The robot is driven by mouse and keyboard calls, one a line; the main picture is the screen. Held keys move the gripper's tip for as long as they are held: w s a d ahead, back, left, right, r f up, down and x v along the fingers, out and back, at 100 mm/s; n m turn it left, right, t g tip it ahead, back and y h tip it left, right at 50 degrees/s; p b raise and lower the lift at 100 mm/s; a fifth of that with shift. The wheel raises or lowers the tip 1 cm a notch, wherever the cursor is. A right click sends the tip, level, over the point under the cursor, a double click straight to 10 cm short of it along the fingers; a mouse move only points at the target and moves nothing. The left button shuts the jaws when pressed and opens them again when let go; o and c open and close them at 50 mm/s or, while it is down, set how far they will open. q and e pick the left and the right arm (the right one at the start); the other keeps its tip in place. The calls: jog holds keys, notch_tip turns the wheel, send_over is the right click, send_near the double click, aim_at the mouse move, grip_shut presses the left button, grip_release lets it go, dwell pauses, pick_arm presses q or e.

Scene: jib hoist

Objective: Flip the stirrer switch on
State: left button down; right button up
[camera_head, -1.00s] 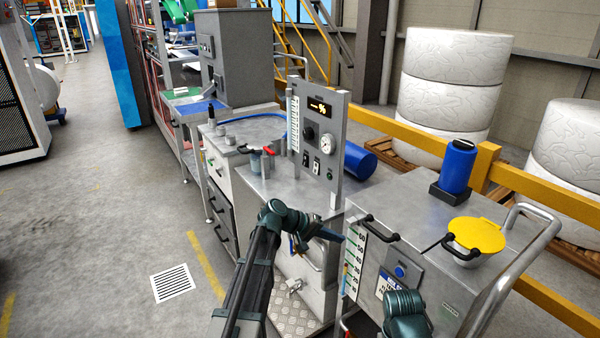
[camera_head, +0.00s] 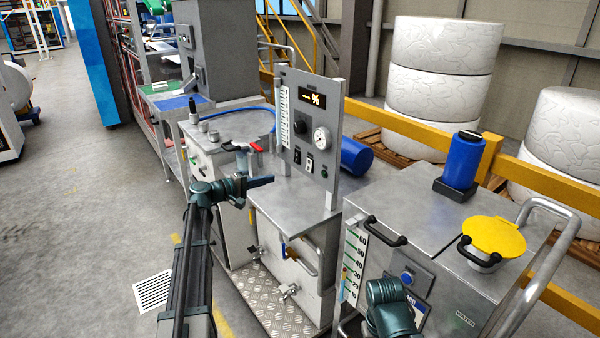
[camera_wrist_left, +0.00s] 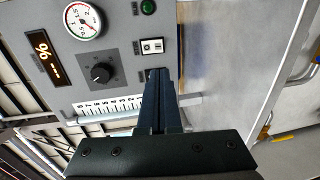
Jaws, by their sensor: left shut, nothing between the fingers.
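The upright grey control panel (camera_head: 312,110) carries two small switches side by side, a black one (camera_head: 297,156) and a white-framed one (camera_head: 309,163). In the left wrist view, the white-framed switch (camera_wrist_left: 152,45) is clear; my fingertips cover most of the area of the other one. My left gripper (camera_head: 265,181) is shut and empty, in front of the panel's lower part and pointing toward it. It also shows in the wrist view (camera_wrist_left: 157,78); contact cannot be told. My right gripper is not visible.
The panel also holds a percent display (camera_head: 312,98), a black knob (camera_head: 301,128), a round gauge (camera_head: 321,139) and a green lamp (camera_head: 324,171). A red-handled valve (camera_head: 256,146) stands left of the panel. A steel tank with a yellow lid (camera_head: 494,236) stands at right.

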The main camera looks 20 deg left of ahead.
aim_at(308, 169)
pick_arm(q)
jog(key=shift+w+d, duration=0.1)
jog(key=b+x, duration=0.1)
jog(key=x, duration=1.2)
jog(key=shift+w+d+b, duration=0.2)
jog(key=shift+w+b, duration=0.15)
